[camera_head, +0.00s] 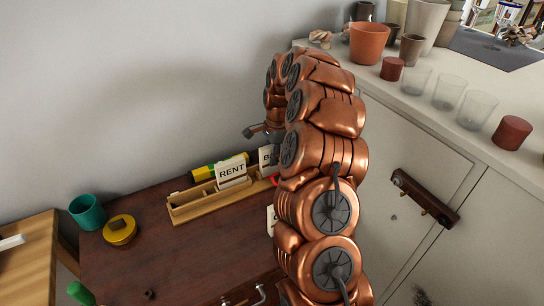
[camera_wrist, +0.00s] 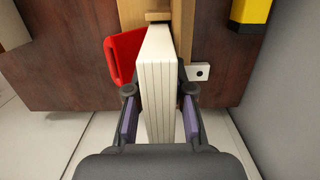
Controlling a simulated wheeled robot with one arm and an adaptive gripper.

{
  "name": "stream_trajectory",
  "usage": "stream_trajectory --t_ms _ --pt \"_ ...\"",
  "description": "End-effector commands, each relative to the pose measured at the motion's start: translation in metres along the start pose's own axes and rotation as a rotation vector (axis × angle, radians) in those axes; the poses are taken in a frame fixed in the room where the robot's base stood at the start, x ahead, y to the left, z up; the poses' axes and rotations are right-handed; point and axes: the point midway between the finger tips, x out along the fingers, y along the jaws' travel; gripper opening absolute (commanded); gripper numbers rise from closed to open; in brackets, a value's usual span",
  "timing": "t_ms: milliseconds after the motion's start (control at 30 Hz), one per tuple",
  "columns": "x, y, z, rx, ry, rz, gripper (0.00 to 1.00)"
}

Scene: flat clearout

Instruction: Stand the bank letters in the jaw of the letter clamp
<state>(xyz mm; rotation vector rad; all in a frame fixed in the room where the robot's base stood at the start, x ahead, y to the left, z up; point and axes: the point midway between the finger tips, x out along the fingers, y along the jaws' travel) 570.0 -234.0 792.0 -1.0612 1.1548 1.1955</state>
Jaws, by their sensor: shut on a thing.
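My gripper (camera_wrist: 160,112) is shut on a thick white stack of letters (camera_wrist: 155,70) in the wrist view, one purple-padded finger on each side. Their print is not visible, so I cannot read whether they are the bank letters. The stack's far end meets or overlaps a light wooden part (camera_wrist: 185,28); contact is unclear. A red piece (camera_wrist: 124,55) is close to the stack's left side; I cannot tell if it belongs to the letter clamp. A card starting "BA" (camera_head: 266,158) is partly hidden there.
A wooden rack (camera_head: 215,204) with a "RENT" card (camera_head: 232,170) stands on the dark table (camera_head: 150,265). A yellow object (camera_head: 205,172) is behind it. A teal cup (camera_head: 87,212) and yellow round tin (camera_head: 120,231) stand left. Pots and glasses line the right counter (camera_head: 425,100).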

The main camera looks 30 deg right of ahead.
Motion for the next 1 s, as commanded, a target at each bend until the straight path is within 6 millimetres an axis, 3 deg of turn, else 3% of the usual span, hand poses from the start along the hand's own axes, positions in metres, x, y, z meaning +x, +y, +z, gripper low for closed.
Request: stream_trajectory --t_ms 833,867,1000 --pt "-0.0001 0.0 -0.0001 0.001 -0.001 0.0 0.0" --pt "-0.0002 0.0 -0.0001 0.001 -0.001 0.0 0.25" --pt "-0.0001 0.0 -0.0002 0.001 0.0 0.0 0.4"
